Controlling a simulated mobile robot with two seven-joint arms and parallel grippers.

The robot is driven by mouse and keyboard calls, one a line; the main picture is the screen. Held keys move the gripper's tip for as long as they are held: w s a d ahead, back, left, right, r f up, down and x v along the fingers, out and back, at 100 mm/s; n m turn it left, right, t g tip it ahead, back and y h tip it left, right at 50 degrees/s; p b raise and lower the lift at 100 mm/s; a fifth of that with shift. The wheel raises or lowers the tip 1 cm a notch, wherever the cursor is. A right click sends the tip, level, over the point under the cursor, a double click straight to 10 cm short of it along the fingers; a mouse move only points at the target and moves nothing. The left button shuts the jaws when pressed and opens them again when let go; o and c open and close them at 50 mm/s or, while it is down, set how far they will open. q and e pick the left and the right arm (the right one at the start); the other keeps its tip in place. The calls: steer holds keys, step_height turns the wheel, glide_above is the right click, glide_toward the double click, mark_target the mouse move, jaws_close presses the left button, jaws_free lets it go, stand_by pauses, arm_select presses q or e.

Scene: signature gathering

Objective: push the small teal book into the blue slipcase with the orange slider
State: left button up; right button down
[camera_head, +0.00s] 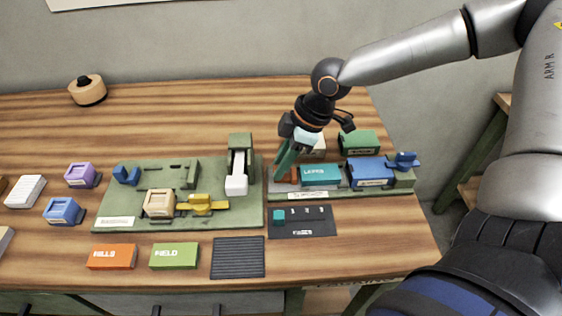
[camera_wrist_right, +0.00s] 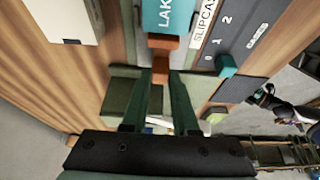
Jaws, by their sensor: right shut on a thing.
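The small teal book (camera_head: 320,174) lies on the green slipcase fixture (camera_head: 405,182), just left of the blue slipcase (camera_head: 372,173). I cannot tell whether the book touches the slipcase mouth. The orange slider (camera_head: 294,174) is at the book's left end; in the right wrist view the slider (camera_wrist_right: 162,43) sits right against the teal book (camera_wrist_right: 165,14). My right gripper (camera_head: 283,172) comes down from above at the fixture's left end. In the wrist view its fingers (camera_wrist_right: 161,74) are closed around the orange slider's upright part. The slipcase is out of the wrist view. My left gripper is not in view.
A dark panel with a teal knob (camera_head: 279,215) lies in front of the fixture. A green box (camera_head: 358,142) stands behind it. Left is another green board (camera_head: 120,205) carrying several parts. Orange (camera_head: 112,257) and green (camera_head: 174,256) books lie near the front edge. The back left is mostly clear.

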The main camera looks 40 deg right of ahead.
mark_target(294, 173)
stand_by(0.7)
steer(key=shift+s+d+r+p, duration=0.1)
steer(key=shift+d+r+p, duration=0.05)
steer(key=shift+d+p, duration=0.2)
steer(key=s+d+p, duration=0.1)
steer(key=d, duration=0.1)
steer(key=shift+s+d+p, duration=0.4)
steer(key=c, duration=0.7)
jaws_free()
steer(key=shift+p+v, duration=1.8)
steer(key=shift+v, duration=4.3)
